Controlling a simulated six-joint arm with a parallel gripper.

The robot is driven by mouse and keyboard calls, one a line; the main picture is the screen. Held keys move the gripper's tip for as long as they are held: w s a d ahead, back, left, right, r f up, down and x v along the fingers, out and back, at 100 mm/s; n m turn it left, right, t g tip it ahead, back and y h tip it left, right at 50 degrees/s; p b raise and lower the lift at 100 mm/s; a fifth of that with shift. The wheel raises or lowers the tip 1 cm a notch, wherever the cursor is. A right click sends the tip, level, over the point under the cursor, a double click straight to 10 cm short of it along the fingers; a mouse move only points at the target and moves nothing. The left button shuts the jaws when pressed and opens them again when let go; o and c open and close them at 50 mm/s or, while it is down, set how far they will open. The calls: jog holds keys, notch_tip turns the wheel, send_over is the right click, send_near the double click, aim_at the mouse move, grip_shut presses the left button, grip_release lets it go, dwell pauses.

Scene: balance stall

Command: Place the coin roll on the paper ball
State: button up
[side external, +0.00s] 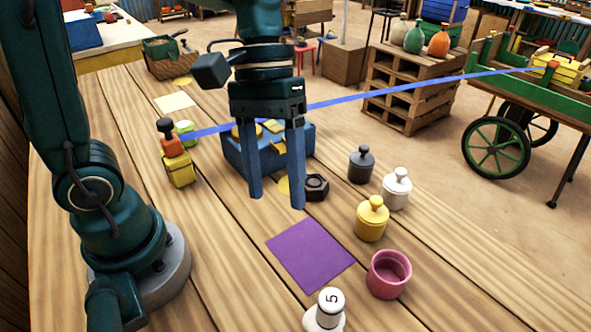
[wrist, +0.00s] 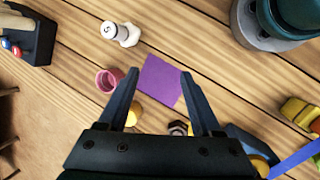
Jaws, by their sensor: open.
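My gripper (side external: 277,201) is open and empty, pointing down in front of the blue tray (side external: 232,153). In the wrist view its fingers (wrist: 160,78) stand apart, with the purple mat (wrist: 162,82) showing between them. A small green and white round thing (side external: 186,129) sits behind the yellow block (side external: 179,170). Yellow pieces lie in the tray, partly hidden by my gripper. A dark hexagonal piece (side external: 316,187) stands just right of my fingers.
Black (side external: 361,165), white (side external: 396,190) and yellow (side external: 371,219) knobbed weights stand to the right. A pink cup (side external: 388,275) and a white weight marked 5 (side external: 325,312) stand nearer. The purple mat (side external: 310,256) is bare.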

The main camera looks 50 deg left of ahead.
jog(key=s+a+r+m+t+y, duration=0.1)
jog(key=s+a+m+t+y, duration=0.1)
jog(key=a+t, duration=0.5)
jog(key=shift+s+m+y, duration=0.4)
jog(key=shift+m+y, duration=0.5)
jog(key=shift+m, duration=0.2)
